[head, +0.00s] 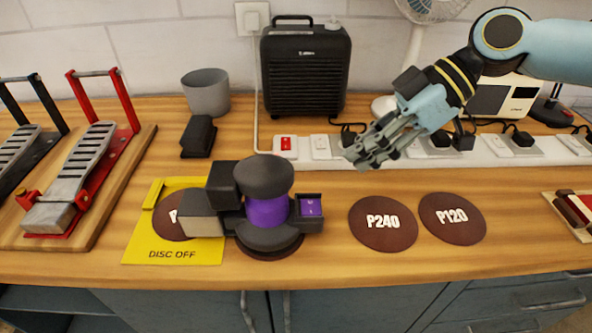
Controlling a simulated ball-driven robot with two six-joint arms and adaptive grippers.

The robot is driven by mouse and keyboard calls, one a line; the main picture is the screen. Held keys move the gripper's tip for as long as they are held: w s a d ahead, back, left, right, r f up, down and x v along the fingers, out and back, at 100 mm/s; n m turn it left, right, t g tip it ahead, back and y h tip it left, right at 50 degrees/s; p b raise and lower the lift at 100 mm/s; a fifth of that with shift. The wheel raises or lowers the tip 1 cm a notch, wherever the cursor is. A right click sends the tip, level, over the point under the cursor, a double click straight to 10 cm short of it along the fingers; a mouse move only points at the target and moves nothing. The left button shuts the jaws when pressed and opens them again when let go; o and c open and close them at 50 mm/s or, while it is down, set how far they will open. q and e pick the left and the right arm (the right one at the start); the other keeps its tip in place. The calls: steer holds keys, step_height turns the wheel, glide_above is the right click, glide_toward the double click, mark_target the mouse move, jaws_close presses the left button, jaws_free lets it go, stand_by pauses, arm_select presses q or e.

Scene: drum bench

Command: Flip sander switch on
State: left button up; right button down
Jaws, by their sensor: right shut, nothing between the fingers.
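The sander (267,212), black with a purple band, stands on the bench left of centre, partly over the yellow sheet. A small purple square switch (311,207) sits in a dark housing on its right side; its position is too small to tell. A white power strip (480,151) runs along the back, with a red rocker switch (286,143) near its left end. My right gripper (362,158) is shut and empty, above the bench beside the strip, right of the red switch and up and right of the sander. My left gripper is not in view.
Sanding discs P240 (382,223) and P120 (452,218) lie flat right of the sander. A yellow "DISC OFF" sheet (170,247) lies left of it. A black heater (305,70), grey cup (206,92) and black block (198,137) stand behind. Red pedal (80,170) is at left.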

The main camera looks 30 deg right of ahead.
steer(key=s, duration=0.1)
steer(key=b, duration=0.1)
glide_above(298, 209)
steer(key=s+d, duration=0.2)
steer(key=d, duration=0.1)
step_height(298, 209, down, 6)
steer(key=shift+s+r, duration=0.1)
steer(key=shift+r, duration=0.1)
steer(key=shift+a+f, duration=0.2)
steer(key=shift+f, duration=0.05)
steer(key=shift+w+a+f, duration=0.25)
steer(key=shift+f, duration=0.1)
steer(key=shift+s+a+f, duration=0.1)
steer(key=shift+s+f, duration=0.05)
steer(key=shift+f, duration=0.3)
arm_select(q)
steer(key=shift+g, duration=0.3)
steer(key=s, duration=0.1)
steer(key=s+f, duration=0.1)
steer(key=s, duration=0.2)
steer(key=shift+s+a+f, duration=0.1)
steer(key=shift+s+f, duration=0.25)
steer(key=shift+b, duration=0.3)
